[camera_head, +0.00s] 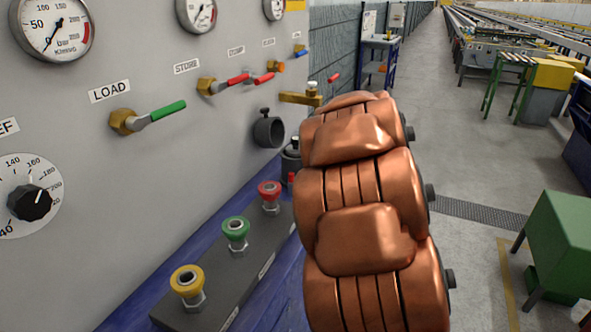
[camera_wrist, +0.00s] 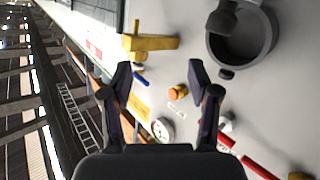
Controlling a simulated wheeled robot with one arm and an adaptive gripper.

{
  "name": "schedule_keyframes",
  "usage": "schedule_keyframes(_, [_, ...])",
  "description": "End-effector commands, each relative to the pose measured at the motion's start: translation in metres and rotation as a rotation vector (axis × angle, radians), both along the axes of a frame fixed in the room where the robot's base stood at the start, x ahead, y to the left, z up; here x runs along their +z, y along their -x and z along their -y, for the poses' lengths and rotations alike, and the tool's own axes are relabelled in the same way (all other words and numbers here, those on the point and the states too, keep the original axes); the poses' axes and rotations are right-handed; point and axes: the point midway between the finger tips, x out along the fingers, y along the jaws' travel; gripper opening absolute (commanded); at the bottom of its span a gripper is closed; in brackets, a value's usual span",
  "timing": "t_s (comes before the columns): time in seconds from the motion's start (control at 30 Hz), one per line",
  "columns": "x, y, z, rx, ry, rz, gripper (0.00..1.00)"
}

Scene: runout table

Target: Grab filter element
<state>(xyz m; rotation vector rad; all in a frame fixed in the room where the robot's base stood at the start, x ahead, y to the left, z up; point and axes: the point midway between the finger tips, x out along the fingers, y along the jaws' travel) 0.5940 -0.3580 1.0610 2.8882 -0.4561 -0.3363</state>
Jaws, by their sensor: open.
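I cannot clearly make out a filter element in either view. A dark grey round cup-like housing (camera_head: 268,131) with a small knob on top is fixed to the grey panel. It shows larger at the upper right of the wrist view (camera_wrist: 268,38), with its round mouth facing the camera and its inside dark. A dark upright part with a pale cap (camera_head: 291,154) stands right of it, partly behind my arm; I cannot tell what it is. My gripper (camera_wrist: 160,74) is open, with nothing between its fingers. In the head view my copper-coloured arm hides it.
A brass fitting (camera_head: 300,98) juts from the panel near my arm. A green-handled lever (camera_head: 160,112) and red-handled levers (camera_head: 238,80) stick out further left. Yellow (camera_head: 187,283), green (camera_head: 235,232) and red (camera_head: 269,194) buttons stand on the ledge below.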

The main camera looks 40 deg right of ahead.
Motion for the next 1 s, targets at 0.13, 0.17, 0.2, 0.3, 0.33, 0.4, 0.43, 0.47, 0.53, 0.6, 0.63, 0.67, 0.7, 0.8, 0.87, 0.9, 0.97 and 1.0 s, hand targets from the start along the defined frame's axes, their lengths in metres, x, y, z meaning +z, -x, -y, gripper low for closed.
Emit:
schedule_keyframes(0.13, [-0.023, -0.010, 0.004, 0.149, -0.032, 0.074, 0.61])
schedule_keyframes(0.17, [-0.027, -0.011, 0.003, 0.182, -0.042, 0.087, 0.61])
schedule_keyframes(0.2, [-0.033, -0.012, 0.001, 0.227, -0.060, 0.104, 0.61])
schedule_keyframes(0.3, [-0.046, -0.009, -0.005, 0.326, -0.105, 0.140, 0.61])
schedule_keyframes(0.33, [-0.049, -0.007, -0.007, 0.354, -0.122, 0.152, 0.61])
schedule_keyframes(0.4, [-0.058, -0.004, -0.012, 0.413, -0.155, 0.170, 0.61])
schedule_keyframes(0.43, [-0.061, -0.002, -0.014, 0.433, -0.169, 0.176, 0.61])
schedule_keyframes(0.47, [-0.063, 0.000, -0.016, 0.453, -0.180, 0.182, 0.61])
schedule_keyframes(0.53, [-0.065, 0.003, -0.020, 0.489, -0.201, 0.195, 0.61])
schedule_keyframes(0.6, [-0.067, 0.005, -0.022, 0.512, -0.215, 0.203, 0.61])
schedule_keyframes(0.63, [-0.067, 0.005, -0.023, 0.520, -0.219, 0.205, 0.61])
schedule_keyframes(0.67, [-0.067, 0.005, -0.024, 0.525, -0.222, 0.207, 0.61])
schedule_keyframes(0.7, [-0.067, 0.002, -0.025, 0.530, -0.225, 0.208, 0.61])
schedule_keyframes(0.8, [-0.067, -0.007, -0.028, 0.532, -0.225, 0.208, 0.61])
schedule_keyframes(0.87, [-0.067, -0.013, -0.029, 0.531, -0.226, 0.209, 0.61])
schedule_keyframes(0.9, [-0.067, -0.016, -0.030, 0.530, -0.226, 0.208, 0.61])
schedule_keyframes(0.97, [-0.068, -0.020, -0.030, 0.529, -0.226, 0.208, 0.61])
schedule_keyframes(1.0, [-0.068, -0.021, -0.031, 0.529, -0.226, 0.208, 0.61])
